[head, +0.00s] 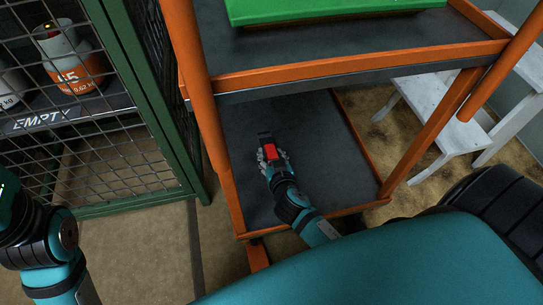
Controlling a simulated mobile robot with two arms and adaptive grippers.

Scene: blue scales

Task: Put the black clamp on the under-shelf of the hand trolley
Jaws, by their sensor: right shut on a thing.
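The hand trolley (229,184) has an orange frame and dark grey shelves. Its under-shelf (312,130) is a bare dark panel with an orange rim, below the upper deck. My right gripper (269,150) reaches in over the under-shelf from the front and is shut on the black clamp (265,138). The clamp's dark end sticks out beyond the fingers, and a red patch shows at the grip. The fingers hide part of it. I cannot tell whether the clamp touches the shelf. My left arm shows at the left edge, its gripper outside the picture.
A green tray (330,8) lies on the trolley's upper deck (360,48), which overhangs the under-shelf. A green mesh cage (110,150) with an orange-and-white cylinder (75,65) stands at left. A white step stool (440,110) stands at right. The under-shelf is clear around my gripper.

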